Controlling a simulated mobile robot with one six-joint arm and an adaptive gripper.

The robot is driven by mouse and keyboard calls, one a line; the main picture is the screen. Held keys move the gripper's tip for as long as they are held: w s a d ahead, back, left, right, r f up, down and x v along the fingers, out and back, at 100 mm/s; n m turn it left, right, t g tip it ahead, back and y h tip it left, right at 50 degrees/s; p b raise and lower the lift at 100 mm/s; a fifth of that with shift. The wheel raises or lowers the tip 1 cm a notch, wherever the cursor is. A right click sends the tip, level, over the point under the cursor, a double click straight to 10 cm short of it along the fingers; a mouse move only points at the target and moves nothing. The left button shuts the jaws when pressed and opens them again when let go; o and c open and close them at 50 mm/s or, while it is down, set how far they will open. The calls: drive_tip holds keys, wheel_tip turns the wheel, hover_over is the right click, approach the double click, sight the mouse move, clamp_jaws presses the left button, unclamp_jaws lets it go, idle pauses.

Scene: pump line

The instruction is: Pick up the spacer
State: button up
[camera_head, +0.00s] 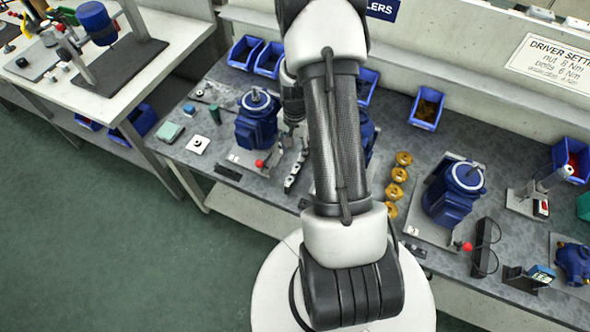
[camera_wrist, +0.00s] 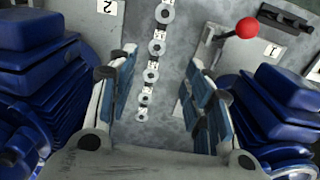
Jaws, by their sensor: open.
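A row of small grey rings (camera_wrist: 157,48), which look like the spacers, lies on white labelled spots along a narrow strip in the wrist view. The same row of small parts (camera_head: 296,165) shows beside my arm in the head view. I cannot tell which ring the task means. My gripper (camera_wrist: 153,84) is open and empty in the wrist view, its jaws on either side of the row, seen from above. In the head view my gripper (camera_head: 291,106) is partly hidden behind my arm, over the bench.
Blue pump housings stand at left (camera_wrist: 35,75) and right (camera_wrist: 275,110) of my jaws. A red-knobbed lever (camera_wrist: 247,28) is close to the right jaw. Gold impellers (camera_head: 399,175) and another blue pump (camera_head: 455,190) stand farther right. Blue bins (camera_head: 427,108) line the back.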

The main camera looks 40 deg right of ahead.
sight(296, 168)
wheel_tip(296, 168, down, 4)
drive_tip(key=shift+r+b, duration=0.25)
drive_tip(key=shift+b, duration=0.1)
drive_tip(key=shift+s+a+f+b, duration=0.15)
drive_tip(key=shift+f+b, duration=0.3)
drive_tip(key=shift+f, duration=0.85)
drive_tip(key=shift+s+f+b, duration=0.15)
drive_tip(key=shift+f+b, duration=0.3)
drive_tip(key=shift+f, duration=0.85)
drive_tip(key=shift+f, duration=0.25)
drive_tip(key=shift+c, duration=0.6)
drive_tip(key=c, duration=0.6)
